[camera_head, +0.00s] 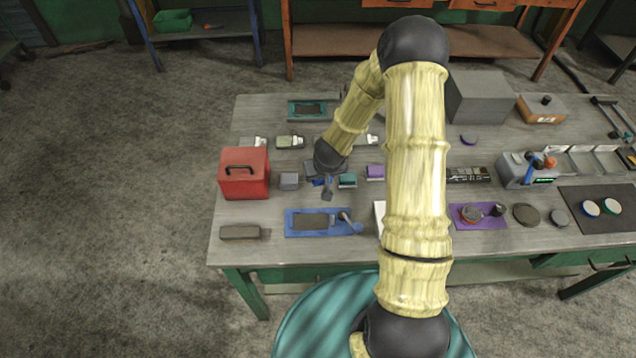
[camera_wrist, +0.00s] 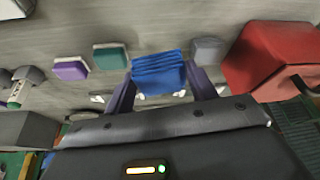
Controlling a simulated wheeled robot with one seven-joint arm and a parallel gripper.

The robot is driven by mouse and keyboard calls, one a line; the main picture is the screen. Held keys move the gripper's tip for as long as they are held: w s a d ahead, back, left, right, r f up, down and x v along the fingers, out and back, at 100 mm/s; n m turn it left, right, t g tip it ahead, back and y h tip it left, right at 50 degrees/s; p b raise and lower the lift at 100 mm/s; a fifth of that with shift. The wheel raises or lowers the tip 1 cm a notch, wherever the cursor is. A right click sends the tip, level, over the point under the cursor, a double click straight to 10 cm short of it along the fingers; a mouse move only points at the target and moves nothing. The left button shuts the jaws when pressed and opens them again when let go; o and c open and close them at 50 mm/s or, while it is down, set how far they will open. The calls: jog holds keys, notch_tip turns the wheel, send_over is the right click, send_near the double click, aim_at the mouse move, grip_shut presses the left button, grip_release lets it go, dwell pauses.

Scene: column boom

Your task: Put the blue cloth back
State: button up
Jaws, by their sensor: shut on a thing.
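The blue cloth (camera_wrist: 158,74) is a folded, ribbed bundle between the two fingers of my gripper (camera_wrist: 160,84) in the wrist view. My gripper is shut on it. In the head view my gripper (camera_head: 321,181) is over the table between the grey block (camera_head: 289,181) and the teal block (camera_head: 347,181); only a sliver of blue shows there. The cloth sits in line with the grey and teal blocks in the wrist view. Whether it touches the table I cannot tell.
A red box (camera_head: 244,174) stands left of the grey block. A purple block (camera_head: 375,172) is right of the teal one. A blue tray (camera_head: 293,228) lies in front, and a teal-framed tray (camera_head: 293,112) at the back. Bare tabletop (camera_head: 275,208) lies between the box and blue tray.

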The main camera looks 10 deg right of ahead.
jog(key=w+a+r+n+g+y+b, duration=0.1)
jog(key=w+a+n+g+y+b, duration=0.25)
jog(key=n, duration=0.75)
jog(key=d+n, duration=0.1)
jog(key=w+d+n, duration=0.1)
jog(key=d+n, duration=0.1)
jog(key=w+d+n+y, duration=0.1)
jog(key=shift+w+d+r+n, duration=0.15)
jog(key=shift+w+d+n, duration=0.1)
jog(key=shift+d+n, duration=0.1)
jog(key=shift+f+p, duration=0.85)
jog(key=shift+f, duration=2.1)
notch_tip(320, 180, down, 4)
jog(key=shift+r+p, duration=0.15)
jog(key=shift+p, duration=0.6)
jog(key=shift+f, duration=0.25)
